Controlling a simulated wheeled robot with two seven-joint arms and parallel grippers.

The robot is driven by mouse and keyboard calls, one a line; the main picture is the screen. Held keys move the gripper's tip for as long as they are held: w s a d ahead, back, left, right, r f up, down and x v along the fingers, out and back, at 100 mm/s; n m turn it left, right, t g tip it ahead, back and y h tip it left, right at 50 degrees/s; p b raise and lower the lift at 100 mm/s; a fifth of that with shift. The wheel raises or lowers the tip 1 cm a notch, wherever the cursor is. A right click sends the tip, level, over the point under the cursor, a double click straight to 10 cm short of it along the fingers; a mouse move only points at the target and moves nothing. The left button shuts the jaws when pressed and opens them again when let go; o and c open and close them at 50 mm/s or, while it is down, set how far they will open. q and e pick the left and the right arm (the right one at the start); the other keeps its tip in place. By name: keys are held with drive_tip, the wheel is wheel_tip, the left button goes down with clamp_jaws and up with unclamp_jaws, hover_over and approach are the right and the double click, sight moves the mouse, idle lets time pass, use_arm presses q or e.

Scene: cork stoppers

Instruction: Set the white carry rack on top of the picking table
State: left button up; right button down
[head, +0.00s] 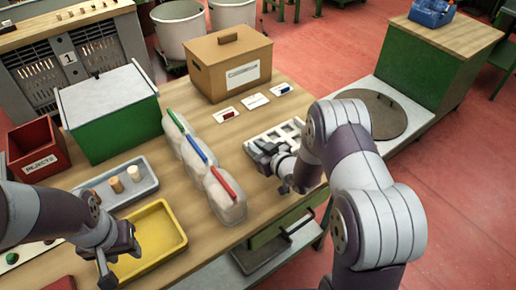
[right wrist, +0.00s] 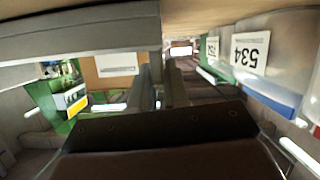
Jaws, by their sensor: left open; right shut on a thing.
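The white carry rack (head: 291,131), with open cells, is at the right part of the wooden picking table (head: 150,91), near its right edge. My right gripper (head: 264,157) is shut on the rack at its near left side, and the arm hides part of it. In the right wrist view, the gripper's fingers (right wrist: 160,88) are close together and a pale rack part (right wrist: 75,38) runs beside them. I cannot tell whether the rack touches the tabletop. My left gripper (head: 117,262) is open and empty by the yellow tray.
Clear bags with green, blue and red clips (head: 226,200) stand left of the rack. A cardboard box (head: 228,64), green bin (head: 108,112), red rejects box (head: 38,150), grey stopper tray (head: 142,187) and yellow tray (head: 158,232) also occupy the table. Small cards (head: 255,101) lie behind the rack.

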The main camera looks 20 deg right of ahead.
drive_tip(key=c, duration=1.1)
unclamp_jaws()
drive_tip(key=shift+s, duration=0.1)
drive_tip(key=s+d+r+m+g+h, duration=0.1)
drive_tip(key=s+d+r+g+h, duration=0.15)
drive_tip(key=s, duration=0.45)
drive_tip(key=s+d+r+m+g+h, duration=0.2)
drive_tip(key=s+g, duration=0.2)
drive_tip(key=s, duration=0.3)
drive_tip(key=s+a+r+m+g, duration=0.1)
drive_tip(key=s+a+g, duration=0.1)
drive_tip(key=s, duration=0.4)
drive_tip(key=s+a+r+g, duration=0.1)
drive_tip(key=s+a+g, duration=0.1)
drive_tip(key=s, duration=0.3)
drive_tip(key=shift+s+a+r+m+g+b, duration=0.15)
drive_tip(key=shift+s+r+m+g+b, duration=0.2)
drive_tip(key=shift+g, duration=0.4)
drive_tip(key=shift+f, duration=0.1)
